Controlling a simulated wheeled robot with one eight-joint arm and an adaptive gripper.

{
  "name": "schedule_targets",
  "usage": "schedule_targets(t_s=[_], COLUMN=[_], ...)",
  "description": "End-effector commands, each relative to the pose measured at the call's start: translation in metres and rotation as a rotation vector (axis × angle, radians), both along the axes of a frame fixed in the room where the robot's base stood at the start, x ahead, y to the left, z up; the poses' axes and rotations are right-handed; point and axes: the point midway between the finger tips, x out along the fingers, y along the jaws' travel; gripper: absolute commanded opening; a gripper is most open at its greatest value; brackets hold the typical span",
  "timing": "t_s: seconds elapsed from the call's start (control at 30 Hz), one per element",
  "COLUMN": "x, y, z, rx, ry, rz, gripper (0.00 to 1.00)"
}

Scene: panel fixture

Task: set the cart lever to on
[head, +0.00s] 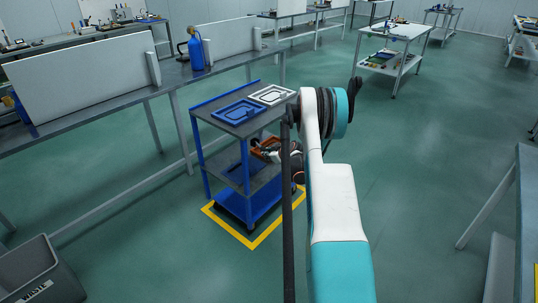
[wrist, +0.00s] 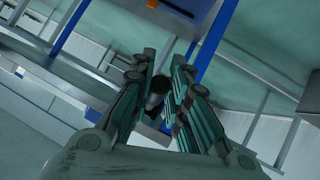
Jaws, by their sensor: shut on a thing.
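The blue cart (head: 200,155) stands on the floor inside a yellow outline. My gripper (head: 262,150) is by the cart's right side at middle-shelf height, partly hidden by my own arm. In the wrist view my gripper (wrist: 162,64) has its two fingers on either side of a dark rounded knob with a grey shaft, which looks like the lever (wrist: 159,86). The fingers are shut on it. The lever does not show clearly in the head view, and its on and off marks cannot be made out.
Two trays, one blue (head: 239,112) and one white (head: 271,95), lie on the cart's top. A long grey bench (head: 85,122) with a blue bottle (head: 195,52) runs behind. A grey waste bin (head: 42,272) stands at the lower left. Floor right of the cart is clear.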

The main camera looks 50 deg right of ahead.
Motion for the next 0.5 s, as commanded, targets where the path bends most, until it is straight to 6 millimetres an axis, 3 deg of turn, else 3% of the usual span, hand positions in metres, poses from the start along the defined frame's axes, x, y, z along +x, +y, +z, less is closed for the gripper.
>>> schedule_targets(t_s=[0.5], x=[0.011], y=[0.001], z=[-0.023], rx=[0.022], ry=[-0.286], rz=[0.000], gripper=[0.00])
